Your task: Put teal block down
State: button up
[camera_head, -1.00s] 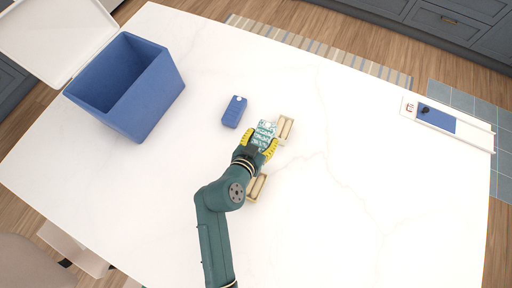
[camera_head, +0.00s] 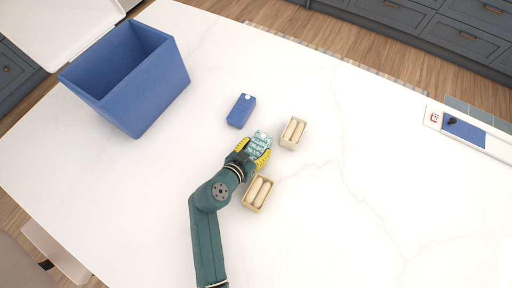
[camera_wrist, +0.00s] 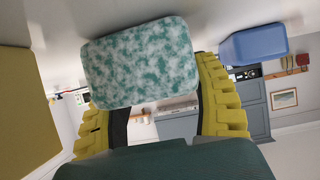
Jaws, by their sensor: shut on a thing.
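The teal block (camera_head: 261,138) has a mottled teal and white surface. My gripper (camera_head: 252,153) has yellow ridged fingers and is shut on it. In the wrist view the block (camera_wrist: 142,62) sits between the two fingers (camera_wrist: 160,110). It is at or just above the white table; I cannot tell whether it touches.
A blue block (camera_head: 241,110) lies to the upper left of the teal block. One cream tray (camera_head: 284,142) with rolls is to the right, another (camera_head: 248,206) below. A big blue bin (camera_head: 160,95) stands at the left. A white board (camera_head: 433,117) lies far right; the table between is clear.

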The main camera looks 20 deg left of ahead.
jog(key=shift+f, duration=0.1)
jog(key=o, duration=1.2)
jog(key=shift+o, duration=0.2)
jog(key=shift+r, duration=0.35)
jog(key=p+v, duration=0.1)
jog(key=v, duration=1.1)
jog(key=shift+f, duration=0.15)
